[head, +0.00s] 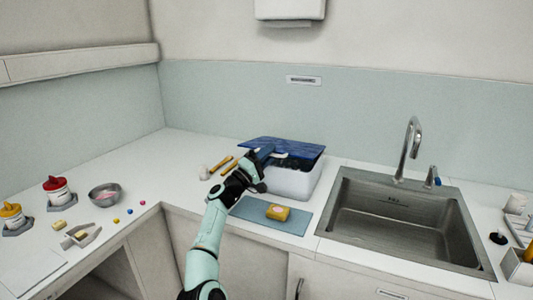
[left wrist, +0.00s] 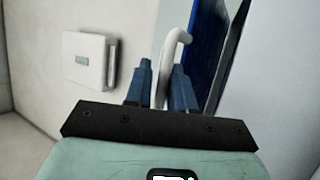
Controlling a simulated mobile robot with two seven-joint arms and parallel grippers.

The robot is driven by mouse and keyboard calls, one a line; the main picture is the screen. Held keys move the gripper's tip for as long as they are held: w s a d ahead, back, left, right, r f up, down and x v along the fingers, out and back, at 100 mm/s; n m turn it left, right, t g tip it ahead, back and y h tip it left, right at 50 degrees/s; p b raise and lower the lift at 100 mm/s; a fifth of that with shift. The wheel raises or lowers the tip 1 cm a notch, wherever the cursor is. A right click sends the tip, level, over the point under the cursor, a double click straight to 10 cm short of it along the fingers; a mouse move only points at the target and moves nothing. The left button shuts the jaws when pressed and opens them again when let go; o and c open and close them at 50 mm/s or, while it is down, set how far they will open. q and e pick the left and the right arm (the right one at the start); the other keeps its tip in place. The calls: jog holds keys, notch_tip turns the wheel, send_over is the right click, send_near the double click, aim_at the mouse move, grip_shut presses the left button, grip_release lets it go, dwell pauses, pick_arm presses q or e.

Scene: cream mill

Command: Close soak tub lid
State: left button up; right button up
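The soak tub (head: 292,182) is a white box on the counter left of the sink. Its blue lid (head: 290,147) is tilted, with a dark gap between it and the tub rim on the near and right sides. My left gripper (head: 270,156) is at the lid's near left. In the left wrist view, the two blue fingers (left wrist: 162,80) stand close on both sides of the lid's white curved handle (left wrist: 176,42) and appear shut on it. The blue lid also shows there on the right (left wrist: 207,50). My right gripper is in neither view.
The steel sink (head: 405,220) is to the right. Wooden-handled tools (head: 221,166) lie left of the tub. A metal bowl (head: 104,195) and bottles stand farther left.

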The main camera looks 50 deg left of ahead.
pick_arm(q)
notch_tip(320, 180, up, 4)
jog(key=shift+f+p, duration=0.25)
jog(key=shift+p, duration=1)
notch_tip(320, 180, up, 6)
jog(key=p, duration=0.5)
jog(key=shift+r, duration=0.1)
notch_tip(320, 180, up, 8)
jog(key=p, duration=0.6)
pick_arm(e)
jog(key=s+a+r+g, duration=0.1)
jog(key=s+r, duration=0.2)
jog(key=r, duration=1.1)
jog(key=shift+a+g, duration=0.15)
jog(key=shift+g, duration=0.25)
pick_arm(q)
jog(key=shift+s, duration=0.1)
